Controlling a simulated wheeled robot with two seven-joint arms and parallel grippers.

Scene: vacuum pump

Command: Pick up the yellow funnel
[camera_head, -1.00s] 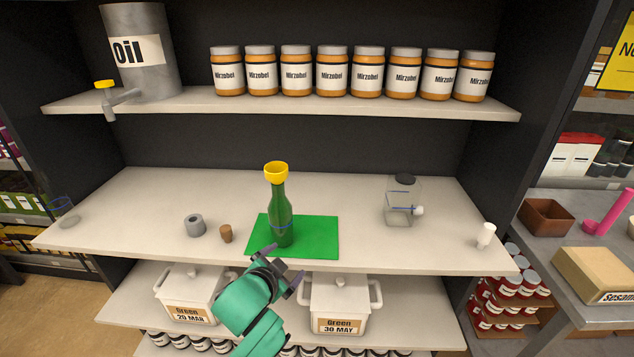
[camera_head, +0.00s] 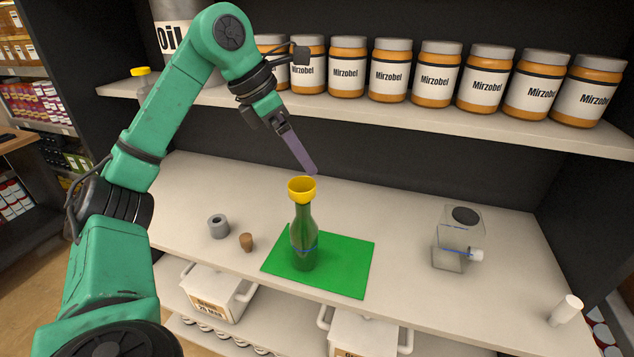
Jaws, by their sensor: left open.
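The yellow funnel (camera_head: 302,190) sits in the neck of a green bottle (camera_head: 304,242), which stands upright on a green mat (camera_head: 345,273) on the middle shelf. My left gripper (camera_head: 311,170) comes in from the upper left and points down, its fingertips just above the funnel's rim. They appear apart from the funnel, though the depth is hard to judge. The gripper is seen edge-on and is open, with nothing held. My right gripper is out of view.
A grey ring (camera_head: 218,226) and a cork (camera_head: 246,242) lie left of the mat. A clear container (camera_head: 448,247) and a white cylinder (camera_head: 565,311) stand to the right. Several Mirzobel jars (camera_head: 388,72) line the upper shelf (camera_head: 420,118), close to my arm.

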